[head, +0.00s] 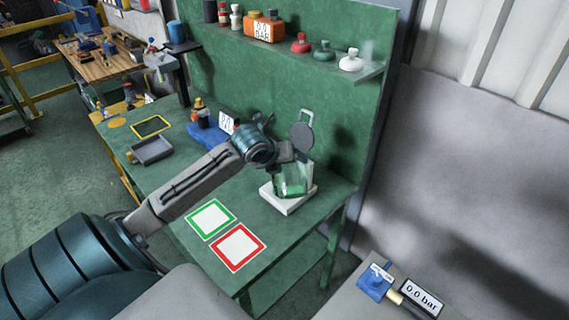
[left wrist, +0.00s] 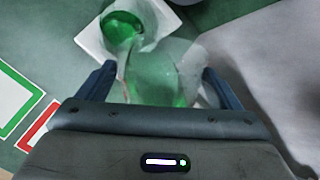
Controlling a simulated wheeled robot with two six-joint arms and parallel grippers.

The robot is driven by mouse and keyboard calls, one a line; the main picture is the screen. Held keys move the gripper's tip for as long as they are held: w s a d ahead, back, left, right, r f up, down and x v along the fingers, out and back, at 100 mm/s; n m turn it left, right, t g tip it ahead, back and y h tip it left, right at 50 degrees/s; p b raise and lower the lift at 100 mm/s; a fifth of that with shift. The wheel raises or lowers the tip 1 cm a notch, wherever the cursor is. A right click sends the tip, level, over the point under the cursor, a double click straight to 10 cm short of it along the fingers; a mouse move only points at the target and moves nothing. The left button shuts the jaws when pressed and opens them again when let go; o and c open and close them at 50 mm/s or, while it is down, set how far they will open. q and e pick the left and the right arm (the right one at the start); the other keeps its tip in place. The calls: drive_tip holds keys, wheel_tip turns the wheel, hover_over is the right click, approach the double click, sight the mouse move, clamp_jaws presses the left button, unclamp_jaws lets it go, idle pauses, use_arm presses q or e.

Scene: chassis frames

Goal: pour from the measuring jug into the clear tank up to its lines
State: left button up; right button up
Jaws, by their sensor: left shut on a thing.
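The clear tank (head: 292,183) stands on a white base (head: 273,198) at the right end of the green bench. Green liquid shows in it, but I cannot make out its lines. My left gripper (head: 288,152) is above the tank, shut on the measuring jug. In the left wrist view the clear jug (left wrist: 158,88) sits between the two fingers, with green liquid in it. The tank (left wrist: 122,27) shows just beyond the jug. In the head view the jug is tilted and partly hidden by the gripper. I cannot tell whether liquid is flowing. My right gripper is out of view.
A green-framed square (head: 211,219) and a red-framed square (head: 238,247) lie on the bench left of the tank. A grey tray (head: 151,151) and a blue item (head: 207,133) are farther left. A shelf (head: 300,54) with several bottles hangs behind.

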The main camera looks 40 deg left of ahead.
sight(284, 175)
use_arm(q)
drive_tip(key=shift+w+a+r+g+h+p, duration=0.15)
drive_tip(key=shift+r+g+h+p, duration=0.15)
drive_tip(key=shift+p, duration=0.35)
idle(1.1)
drive_tip(key=shift+f+b, duration=0.3)
drive_tip(key=shift+b, duration=0.05)
drive_tip(key=t+b, duration=0.1)
drive_tip(key=b, duration=0.1)
drive_tip(key=s+d+f+t+y+b, duration=0.1)
drive_tip(key=b, duration=0.1)
drive_tip(key=m+y+b, duration=0.1)
drive_tip(key=b, duration=0.1)
drive_tip(key=shift+s+d+f+t, duration=0.2)
drive_tip(key=shift+d+f+t, duration=0.15)
drive_tip(key=shift+t, duration=0.05)
drive_tip(key=shift+s+d+r+y+b, duration=0.1)
drive_tip(key=shift+d+r+y+b, duration=0.1)
drive_tip(key=shift+y+b, duration=0.2)
drive_tip(key=shift+r, duration=0.3)
drive_tip(key=shift+s+f+t+b, duration=0.1)
drive_tip(key=shift+f+t+b, duration=0.3)
drive_tip(key=shift+f+b, duration=0.2)
drive_tip(key=shift+s+d, duration=0.1)
drive_tip(key=shift+d+r, duration=0.1)
